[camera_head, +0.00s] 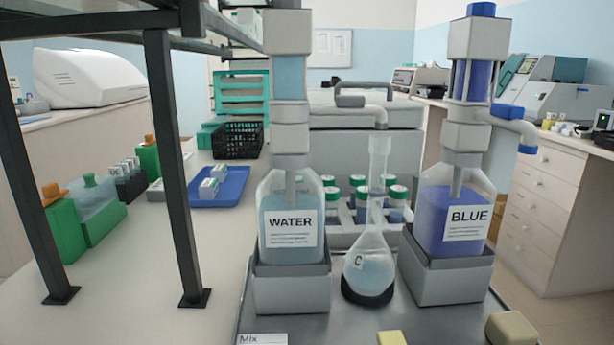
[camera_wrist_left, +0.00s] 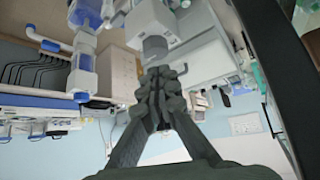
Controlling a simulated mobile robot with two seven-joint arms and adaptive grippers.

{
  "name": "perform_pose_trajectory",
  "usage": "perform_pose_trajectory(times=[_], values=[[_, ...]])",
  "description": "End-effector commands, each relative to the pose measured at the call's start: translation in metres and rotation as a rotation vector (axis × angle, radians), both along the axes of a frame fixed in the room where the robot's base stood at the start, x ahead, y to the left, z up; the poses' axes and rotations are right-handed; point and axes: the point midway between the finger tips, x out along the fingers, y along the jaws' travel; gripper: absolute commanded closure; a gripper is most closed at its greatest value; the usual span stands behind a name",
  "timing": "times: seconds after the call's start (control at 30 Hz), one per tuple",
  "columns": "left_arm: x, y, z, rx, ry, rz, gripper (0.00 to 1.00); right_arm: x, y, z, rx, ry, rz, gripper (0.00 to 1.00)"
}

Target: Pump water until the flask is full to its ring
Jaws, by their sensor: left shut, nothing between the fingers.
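The water bottle (camera_head: 288,250) stands in a grey holder (camera_head: 290,292), its tall pump (camera_head: 288,80) above it. A grey spout (camera_head: 360,104) ends just above the mouth of the clear flask (camera_head: 379,165). The flask stands upright on a dark base between the two bottles, marked C, with pale liquid (camera_head: 368,272) in its bulb. I cannot make out the ring. My left gripper (camera_wrist_left: 158,75) is shut and empty in the left wrist view, its tips close to a grey block (camera_wrist_left: 150,22); contact cannot be told. Neither gripper shows in the head view.
The blue bottle (camera_head: 450,220) with its own pump stands right of the flask. Green-capped bottles (camera_head: 358,190) stand behind. Black shelf posts (camera_head: 175,170) rise at left, with a blue tray (camera_head: 220,190) beyond. A yellow block (camera_head: 391,338) is at the front edge.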

Motion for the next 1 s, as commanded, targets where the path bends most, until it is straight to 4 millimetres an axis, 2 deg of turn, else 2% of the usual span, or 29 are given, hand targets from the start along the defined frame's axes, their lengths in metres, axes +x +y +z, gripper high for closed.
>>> perform_pose_trajectory(times=[0.57, 1.0], values=[[0.0, 0.0, 0.0, 0.0, 0.0, 0.0, 1.0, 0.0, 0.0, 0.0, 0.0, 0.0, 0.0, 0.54], [0.0, 0.0, -0.015, 0.0, 0.001, 0.0, 1.0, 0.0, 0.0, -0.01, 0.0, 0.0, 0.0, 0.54]])
